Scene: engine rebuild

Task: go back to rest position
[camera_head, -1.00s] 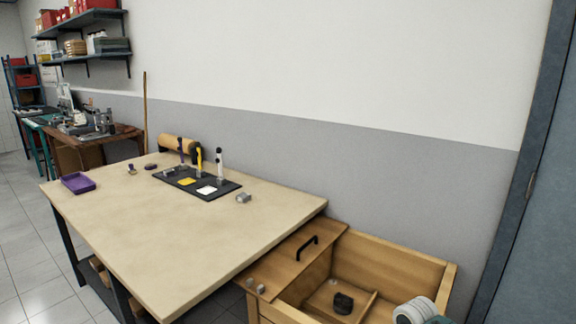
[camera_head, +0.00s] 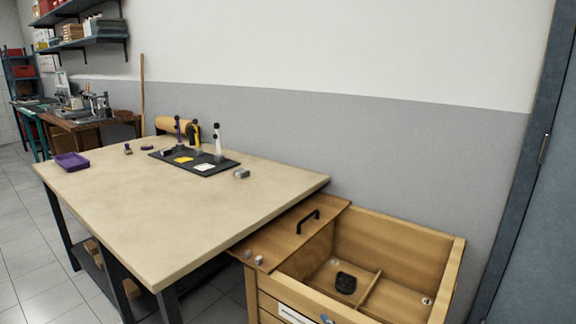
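Neither of my grippers shows in the head view. A small grey metal part (camera_head: 241,173) lies just right of the mat. A wooden chest (camera_head: 425,250) stands open at the right end of the table, with a round black part (camera_head: 345,283) inside it.
A wooden lid or board with a black handle (camera_head: 308,221) lies across the chest's left side. A purple tray (camera_head: 72,161) sits at the table's left. A brown roll (camera_head: 170,125) lies at the back. A blue-grey door (camera_head: 545,230) is at the right. Tiled floor is clear at left.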

